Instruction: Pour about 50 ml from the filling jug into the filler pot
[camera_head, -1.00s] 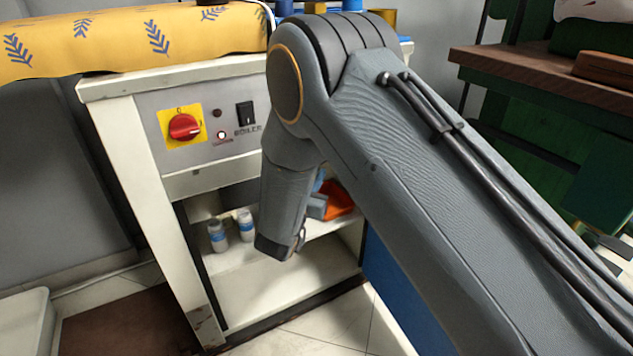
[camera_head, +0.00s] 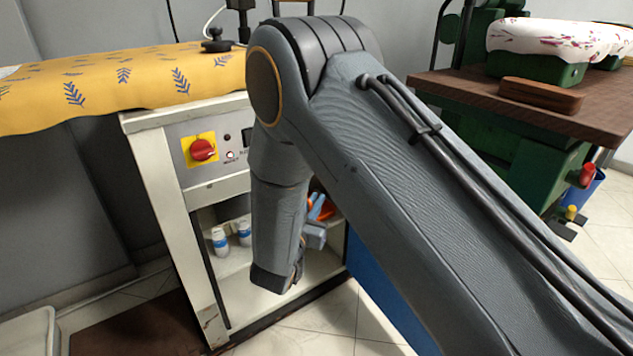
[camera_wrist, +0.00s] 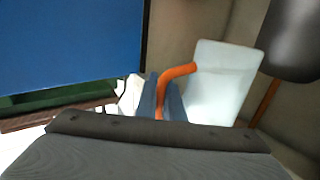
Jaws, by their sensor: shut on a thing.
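In the wrist view a pale, translucent jug (camera_wrist: 222,80) with an orange handle (camera_wrist: 178,73) appears tilted. My gripper (camera_wrist: 161,97) has its two blue-grey fingers shut on that handle. In the head view my gripper (camera_head: 316,207) is mostly hidden behind my arm, in front of the cabinet's open shelf space, with a bit of orange beside its fingers. The jug's body is hidden there. I cannot make out the filler pot for certain in either view, nor any liquid level.
A white boiler cabinet (camera_head: 159,170) stands ahead with a yellow patterned cloth (camera_head: 130,85) on top. Two white bottles (camera_head: 220,242) stand on its shelf. A wooden-topped green table (camera_head: 540,105) is at right. A dark rounded thing (camera_wrist: 292,38) is near the jug.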

